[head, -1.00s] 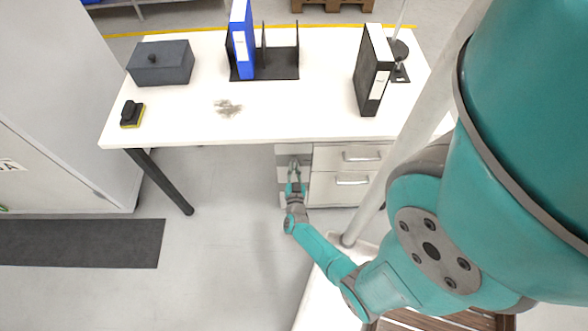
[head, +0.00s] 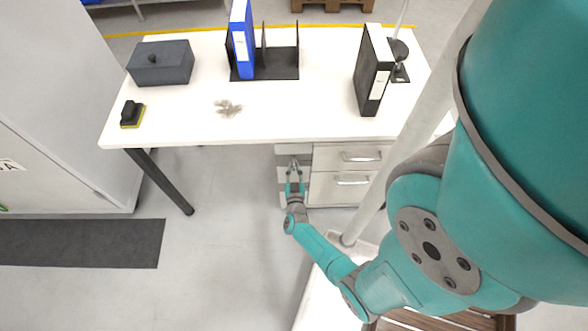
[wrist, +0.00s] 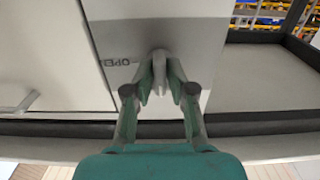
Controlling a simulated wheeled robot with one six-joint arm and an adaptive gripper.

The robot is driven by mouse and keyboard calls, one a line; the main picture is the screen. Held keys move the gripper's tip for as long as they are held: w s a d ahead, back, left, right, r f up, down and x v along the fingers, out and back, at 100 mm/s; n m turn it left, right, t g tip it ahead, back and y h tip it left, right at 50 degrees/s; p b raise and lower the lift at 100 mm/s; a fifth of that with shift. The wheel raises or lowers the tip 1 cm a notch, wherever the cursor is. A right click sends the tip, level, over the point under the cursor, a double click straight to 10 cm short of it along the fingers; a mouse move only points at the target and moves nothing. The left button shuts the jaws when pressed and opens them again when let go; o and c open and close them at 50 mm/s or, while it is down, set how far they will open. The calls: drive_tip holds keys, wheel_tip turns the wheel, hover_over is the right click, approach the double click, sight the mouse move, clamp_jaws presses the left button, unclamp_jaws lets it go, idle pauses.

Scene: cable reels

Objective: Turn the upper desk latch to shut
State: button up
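The upper desk latch (wrist: 174,72) is a small grey handle on a pale front panel in the wrist view. A dark, partly legible label beginning "OPE" (wrist: 117,62) and a short line are on the panel left of it. My gripper (wrist: 166,83) has its two fingers on either side of the latch and looks open around it. I cannot tell whether either pad touches it. The fingers hide part of the latch, so its exact turn is unclear. In the head view my gripper (head: 294,168) is at the narrow panel left of the drawers; the latch is too small to see there.
The white desk (head: 190,125) overhangs just above my gripper. Drawers with bar handles (head: 353,181) are to the right. A black binder (head: 372,75), a blue binder (head: 241,40) and a dark box (head: 160,64) stand on the desk. Floor left of the drawers is clear.

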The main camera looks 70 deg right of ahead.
idle(0.6)
drive_tip(key=v, duration=1.1)
drive_tip(key=shift+s+a, duration=0.15)
drive_tip(key=shift+a, duration=0.2)
drive_tip(key=s+a+r+n+t+y, duration=0.2)
drive_tip(key=s+a+r+n+y, duration=0.2)
drive_tip(key=a+r, duration=0.4)
drive_tip(key=s+a+r+n+t+y, duration=0.3)
drive_tip(key=a+r+y, duration=0.4)
drive_tip(key=r, duration=0.8)
drive_tip(key=s+a+r+n+t+y, duration=0.3)
drive_tip(key=s+a+r+n+y, duration=0.2)
drive_tip(key=a+r, duration=0.5)
drive_tip(key=shift+s+a+r+n+y, duration=0.15)
drive_tip(key=shift+s+r+n+y, duration=0.15)
drive_tip(key=shift+r+n, duration=0.4)
